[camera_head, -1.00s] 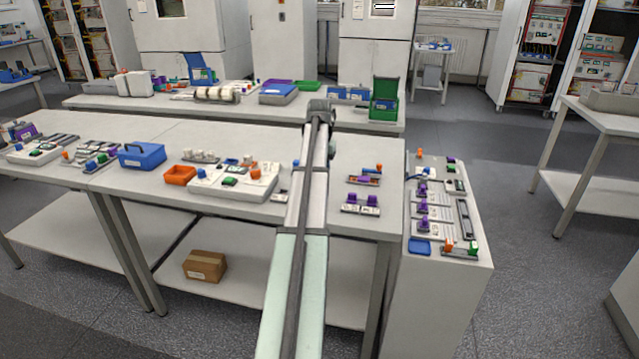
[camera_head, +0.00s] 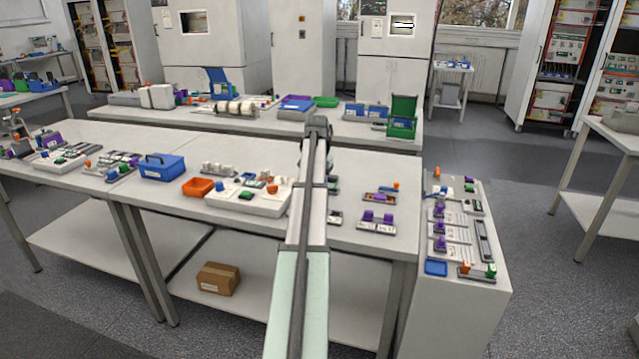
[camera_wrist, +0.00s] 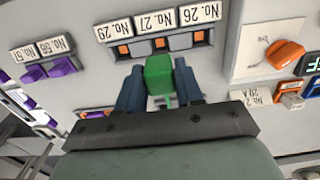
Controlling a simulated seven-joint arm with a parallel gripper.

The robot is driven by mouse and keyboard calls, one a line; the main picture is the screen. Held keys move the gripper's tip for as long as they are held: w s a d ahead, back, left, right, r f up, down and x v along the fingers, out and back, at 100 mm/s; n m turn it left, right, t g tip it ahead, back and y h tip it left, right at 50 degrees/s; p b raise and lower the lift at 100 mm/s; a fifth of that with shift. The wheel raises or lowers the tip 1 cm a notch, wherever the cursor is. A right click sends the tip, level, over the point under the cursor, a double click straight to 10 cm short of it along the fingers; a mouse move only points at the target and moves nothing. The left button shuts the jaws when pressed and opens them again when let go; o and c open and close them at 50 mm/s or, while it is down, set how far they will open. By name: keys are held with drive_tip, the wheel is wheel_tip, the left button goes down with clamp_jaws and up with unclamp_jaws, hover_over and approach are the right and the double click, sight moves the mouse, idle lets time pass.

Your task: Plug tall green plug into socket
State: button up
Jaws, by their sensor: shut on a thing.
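In the wrist view my gripper (camera_wrist: 158,72) has its two dark blue fingers closed on the sides of a green plug (camera_wrist: 159,77). The plug's far end points towards a row of grey sockets with orange inserts, close to the middle one (camera_wrist: 160,44) by the label No. 27 (camera_wrist: 154,21). I cannot tell whether the plug touches that socket, and its far side is hidden. In the head view my arm hides the gripper and the plug.
In the wrist view purple plugs (camera_wrist: 63,65) sit at left, and an orange knob (camera_wrist: 284,54) on a white panel at right. In the head view, a white board (camera_head: 245,202), orange bin (camera_head: 198,187) and blue box (camera_head: 162,168) stand left of my arm.

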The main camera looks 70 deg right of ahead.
drive_tip(key=shift+f, duration=2.8)
drive_tip(key=shift+f, duration=0.2)
drive_tip(key=o, duration=1.1)
drive_tip(key=shift+o, duration=0.2)
wheel_tip(320, 180, up, 14)
drive_tip(key=shift+f, duration=0.1)
